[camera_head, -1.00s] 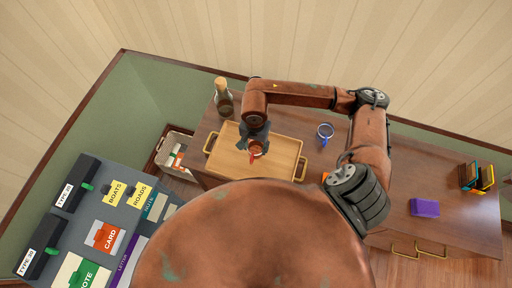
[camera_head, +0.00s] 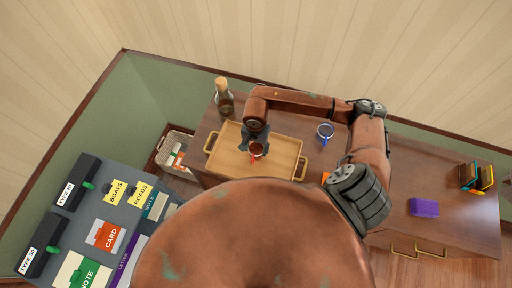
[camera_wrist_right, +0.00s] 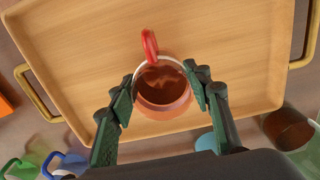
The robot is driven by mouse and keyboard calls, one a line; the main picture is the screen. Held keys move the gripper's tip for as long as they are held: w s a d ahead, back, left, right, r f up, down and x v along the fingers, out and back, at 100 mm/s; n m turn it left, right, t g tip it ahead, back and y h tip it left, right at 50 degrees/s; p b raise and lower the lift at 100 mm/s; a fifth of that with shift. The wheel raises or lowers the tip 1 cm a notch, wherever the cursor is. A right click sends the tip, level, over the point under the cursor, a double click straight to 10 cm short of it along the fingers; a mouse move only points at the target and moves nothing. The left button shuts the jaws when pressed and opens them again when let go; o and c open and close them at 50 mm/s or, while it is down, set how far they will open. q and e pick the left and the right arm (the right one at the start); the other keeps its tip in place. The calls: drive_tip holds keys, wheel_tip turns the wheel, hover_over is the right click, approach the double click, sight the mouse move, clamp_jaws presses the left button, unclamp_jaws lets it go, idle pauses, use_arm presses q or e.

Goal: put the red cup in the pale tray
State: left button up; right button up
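The pale wooden tray (camera_head: 228,160) with brass handles lies on the brown desk in the head view, and its bare floor fills much of the right wrist view (camera_wrist_right: 240,50). The red cup (camera_head: 257,150) is over the tray's middle in the head view. In the right wrist view the cup (camera_wrist_right: 162,88) shows its round rim, brown inside and red handle pointing away. My right gripper (camera_wrist_right: 160,85) has a finger against each side of the cup. I cannot tell whether the cup's base touches the tray. My left gripper is not in view.
A corked bottle (camera_head: 224,98) stands behind the tray's left end. A blue-handled mug (camera_head: 325,132) stands to its right. A purple block (camera_head: 424,207) and a small rack (camera_head: 477,177) are farther right. A wire basket (camera_head: 175,152) and a grey sorting table (camera_head: 140,208) are left.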

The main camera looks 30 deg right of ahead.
drive_tip(key=o, duration=0.4)
drive_tip(key=shift+c, duration=0.2)
drive_tip(key=shift+r, duration=0.15)
wheel_tip(320, 180, up, 12)
drive_tip(key=shift+b, duration=0.4)
